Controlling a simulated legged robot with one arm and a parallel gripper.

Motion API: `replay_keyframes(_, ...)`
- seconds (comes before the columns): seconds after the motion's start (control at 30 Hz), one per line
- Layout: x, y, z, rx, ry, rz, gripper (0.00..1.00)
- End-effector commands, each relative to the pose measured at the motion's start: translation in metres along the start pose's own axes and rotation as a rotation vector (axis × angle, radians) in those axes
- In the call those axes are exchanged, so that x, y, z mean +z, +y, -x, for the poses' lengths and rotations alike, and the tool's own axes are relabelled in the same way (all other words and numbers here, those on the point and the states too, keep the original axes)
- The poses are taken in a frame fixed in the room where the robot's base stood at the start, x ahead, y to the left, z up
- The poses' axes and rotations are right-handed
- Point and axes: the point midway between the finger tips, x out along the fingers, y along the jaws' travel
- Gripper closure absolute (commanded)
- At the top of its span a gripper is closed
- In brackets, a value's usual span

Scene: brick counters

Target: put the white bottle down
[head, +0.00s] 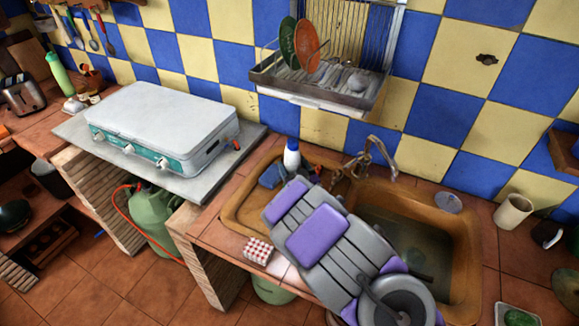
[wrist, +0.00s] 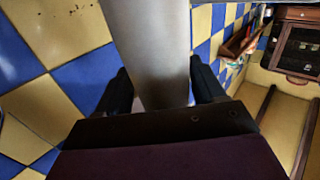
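A white bottle (head: 291,160) with a blue top shows upright in the head view, just beyond the far end of my grey and purple arm, by the back of the sink counter. In the wrist view a smooth pale grey-white body, which I take to be the bottle (wrist: 155,50), fills the space between the two dark fingers of my gripper (wrist: 160,92). The fingers lie close along both its sides, so my gripper appears shut on it. My arm hides most of the gripper in the head view. Whether the bottle's base touches the counter is hidden.
The brown sink (head: 465,250) with water lies right of my arm, with its tap (head: 372,155) behind. A blue sponge (head: 272,176) is beside the bottle. A dish rack (head: 330,85) hangs above. A white stove (head: 160,120) stands left. A checked box (head: 258,250) sits in front.

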Motion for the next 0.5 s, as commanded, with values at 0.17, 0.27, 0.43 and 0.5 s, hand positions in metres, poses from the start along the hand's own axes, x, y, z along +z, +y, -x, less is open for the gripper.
replay_keyframes(0.17, 0.000, 0.004, 0.002, 0.003, -0.001, -0.002, 0.31)
replay_keyframes(0.27, 0.001, 0.000, 0.000, 0.003, -0.003, 0.002, 0.31)
replay_keyframes(0.43, 0.001, -0.006, 0.002, 0.003, -0.007, 0.007, 0.31)
replay_keyframes(0.5, 0.002, -0.006, 0.009, 0.003, -0.009, 0.009, 0.31)
